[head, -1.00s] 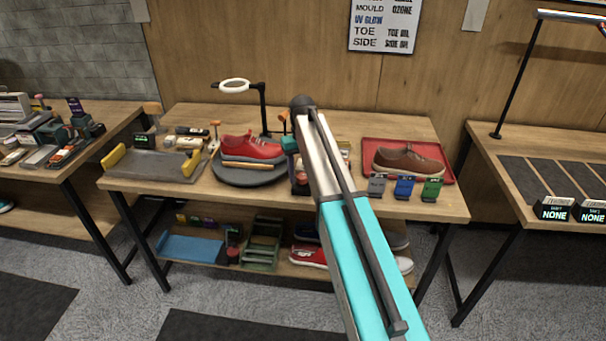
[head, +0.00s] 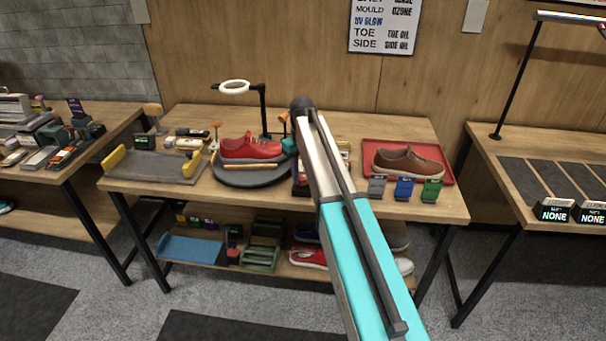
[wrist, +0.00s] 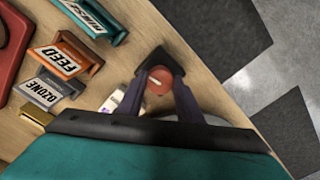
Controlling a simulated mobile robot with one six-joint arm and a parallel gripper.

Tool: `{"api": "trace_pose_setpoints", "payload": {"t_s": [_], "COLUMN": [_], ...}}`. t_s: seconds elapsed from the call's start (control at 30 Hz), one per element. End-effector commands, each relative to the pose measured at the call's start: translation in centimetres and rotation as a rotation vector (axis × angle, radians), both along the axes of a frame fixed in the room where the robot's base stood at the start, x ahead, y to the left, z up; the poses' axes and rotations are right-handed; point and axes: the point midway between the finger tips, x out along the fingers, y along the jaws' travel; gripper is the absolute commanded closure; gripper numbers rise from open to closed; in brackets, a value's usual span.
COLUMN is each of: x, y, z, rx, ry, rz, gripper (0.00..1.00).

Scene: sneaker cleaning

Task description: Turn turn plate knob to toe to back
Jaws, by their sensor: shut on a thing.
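A round red-orange knob (wrist: 158,80) with a pale line across its top shows in the wrist view. My gripper (wrist: 158,68) is shut on it, one dark finger on each side. In the head view the fingertips and knob are hidden; part of my teal hand shows beside my arm. The dark round turn plate (head: 253,180) stands on the middle table, left of my arm. A red sneaker (head: 250,149) sits on it, with an orange-brown stick along its front side.
A red tray (head: 447,172) with a brown sneaker (head: 408,161) lies on the right. Grey, blue and green labelled blocks stand before it. A ring lamp (head: 234,87) stands behind the plate. The wrist view shows OZONE (wrist: 45,93) and FEED (wrist: 60,60) blocks left of the knob.

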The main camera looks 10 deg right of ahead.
Motion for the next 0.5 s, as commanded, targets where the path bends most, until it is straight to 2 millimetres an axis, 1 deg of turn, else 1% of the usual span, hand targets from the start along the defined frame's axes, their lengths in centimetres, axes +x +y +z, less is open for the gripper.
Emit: {"api": "trace_pose_setpoints", "payload": {"t_s": [0.5], "x": [0.05], "y": [0.09], "z": [0.08], "rx": [0.001], "ry": [-0.002], "rz": [0.458], "gripper": [0.9]}}
